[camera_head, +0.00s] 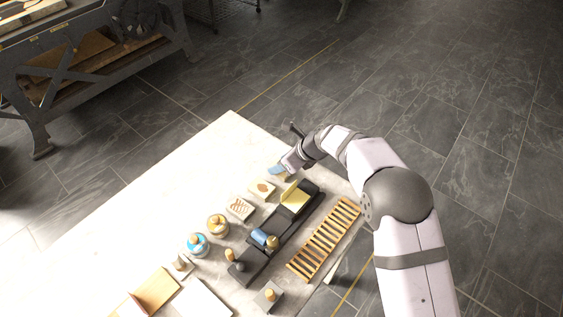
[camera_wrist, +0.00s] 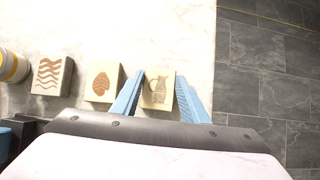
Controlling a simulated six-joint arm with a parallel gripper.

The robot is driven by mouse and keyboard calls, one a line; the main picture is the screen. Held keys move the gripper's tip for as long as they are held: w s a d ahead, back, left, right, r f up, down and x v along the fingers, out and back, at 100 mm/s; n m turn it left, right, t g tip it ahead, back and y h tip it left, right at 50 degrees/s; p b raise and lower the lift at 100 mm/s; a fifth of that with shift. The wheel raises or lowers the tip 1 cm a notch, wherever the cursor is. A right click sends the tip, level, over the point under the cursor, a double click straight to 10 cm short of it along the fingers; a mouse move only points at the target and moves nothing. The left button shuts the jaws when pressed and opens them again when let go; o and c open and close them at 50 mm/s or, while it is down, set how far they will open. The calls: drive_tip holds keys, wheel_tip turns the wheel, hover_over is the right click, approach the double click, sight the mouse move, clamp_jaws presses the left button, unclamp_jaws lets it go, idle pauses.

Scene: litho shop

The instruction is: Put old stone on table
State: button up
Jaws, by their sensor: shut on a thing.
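My gripper (camera_head: 277,170) is near the table's far right corner, its two blue fingers pointing down. In the wrist view my gripper (camera_wrist: 161,77) is shut on a pale stone block (camera_wrist: 157,92) with a grey jug picture, one finger on each side. Whether this stone touches the table or hangs just above it I cannot tell. Beside it on the table (camera_head: 160,200) lie a stone with a brown leaf-like picture (camera_wrist: 103,80) and a stone with brown wavy lines (camera_wrist: 50,76). No label shows which stone is the old one.
A black tray (camera_head: 250,268) with a yellow block (camera_head: 295,198) and small tools runs beside the stones. A wooden slatted rack (camera_head: 325,240) lies to its right. Two round jars (camera_head: 217,226) (camera_head: 197,245) stand nearer the front. The left of the table is clear.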

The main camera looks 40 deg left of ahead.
idle(0.3)
drive_tip(key=o, duration=1)
drive_tip(key=shift+c, duration=1.2)
drive_tip(key=shift+r, duration=0.15)
drive_tip(key=shift+r+p, duration=2.85)
drive_tip(key=shift+r, duration=0.05)
